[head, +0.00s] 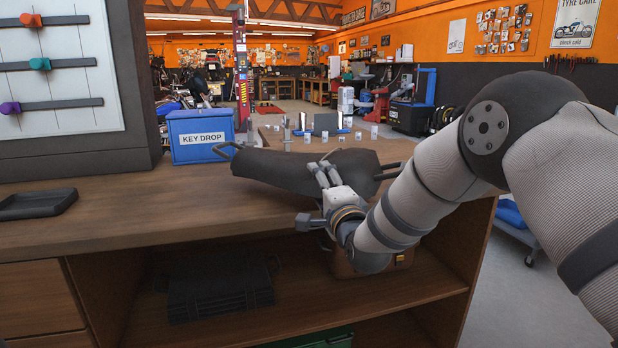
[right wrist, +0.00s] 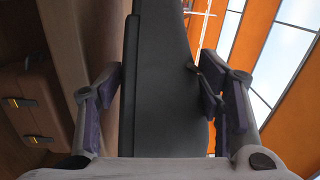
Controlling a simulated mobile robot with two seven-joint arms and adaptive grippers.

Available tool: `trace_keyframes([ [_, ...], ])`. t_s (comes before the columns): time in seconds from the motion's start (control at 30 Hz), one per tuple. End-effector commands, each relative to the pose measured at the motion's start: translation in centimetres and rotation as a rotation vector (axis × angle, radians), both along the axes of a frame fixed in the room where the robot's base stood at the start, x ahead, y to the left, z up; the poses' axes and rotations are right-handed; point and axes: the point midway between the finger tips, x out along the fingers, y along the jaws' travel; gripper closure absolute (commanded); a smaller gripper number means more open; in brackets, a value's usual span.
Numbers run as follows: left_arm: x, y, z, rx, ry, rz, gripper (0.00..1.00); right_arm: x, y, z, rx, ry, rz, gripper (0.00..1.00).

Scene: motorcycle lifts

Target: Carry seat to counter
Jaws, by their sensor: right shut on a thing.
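The seat (head: 275,167) is a long dark motorcycle seat with metal brackets at its ends. In the head view it lies level along the top of the wooden counter (head: 150,215), near its right end. I cannot tell whether it rests fully on the top. My right gripper (head: 323,174) reaches it from the front and is shut on it. In the right wrist view the seat (right wrist: 165,85) runs between the two fingers of the gripper (right wrist: 163,100). My left gripper is in no view.
A blue key drop box (head: 201,136) stands behind the seat's left end. A black tray (head: 37,203) lies at the counter's left, below a panel with coloured sliders (head: 52,65). Small containers (head: 330,130) stand behind. A shelf below holds a black case (head: 220,290) and a brown bag (head: 365,262).

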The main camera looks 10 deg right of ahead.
Motion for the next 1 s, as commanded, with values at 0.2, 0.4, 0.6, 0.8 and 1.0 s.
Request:
trace_keyframes([
  [0.2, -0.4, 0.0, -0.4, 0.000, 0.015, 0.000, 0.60, 0.2, -0.7, -2.8, -0.001, -0.009, -0.001, 1.00],
  [0.4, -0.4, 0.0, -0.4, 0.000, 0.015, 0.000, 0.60, 0.2, -0.7, -3.1, 0.002, -0.014, -0.002, 1.00],
  [0.6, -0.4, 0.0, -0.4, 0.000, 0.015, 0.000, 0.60, 0.1, -0.7, -3.6, 0.001, -0.001, -0.002, 0.19],
  [0.8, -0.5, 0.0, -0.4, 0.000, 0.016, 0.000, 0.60, 0.1, -0.7, -3.6, 0.001, 0.000, -0.002, 0.19],
  [1.0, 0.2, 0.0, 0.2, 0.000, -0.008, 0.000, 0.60, -1.9, -0.8, -3.3, 0.000, -0.002, -0.002, 0.19],
])
